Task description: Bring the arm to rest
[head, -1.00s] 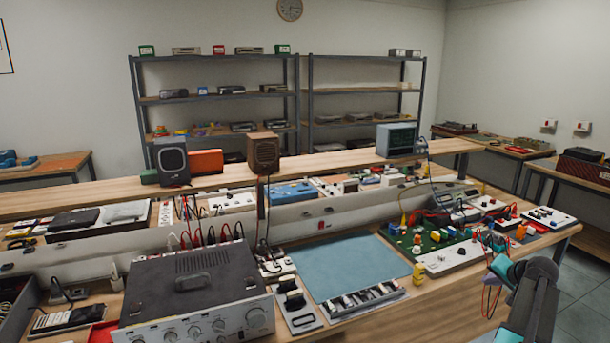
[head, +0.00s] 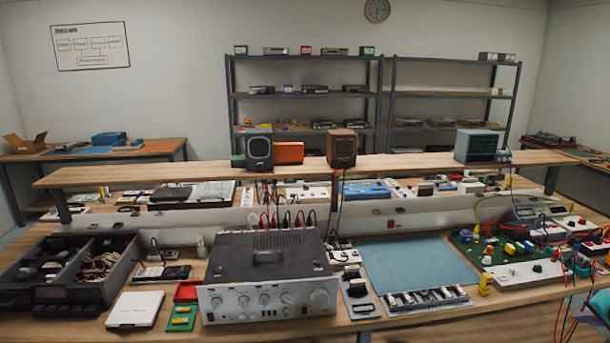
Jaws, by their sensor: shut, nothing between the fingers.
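Only a small teal and dark piece of my arm (head: 600,305) shows, at the bottom right corner of the head view, beside the bench's right front. My gripper and its fingertips cannot be made out in this view. What the arm's end is near is hidden beyond the frame.
A wooden bench holds a silver-fronted amplifier (head: 268,280), a blue mat (head: 415,262), a green circuit board (head: 490,245), a black divided bin (head: 70,270) and a white box (head: 135,309). Red and black leads hang at the right. A raised shelf (head: 410,163) crosses behind.

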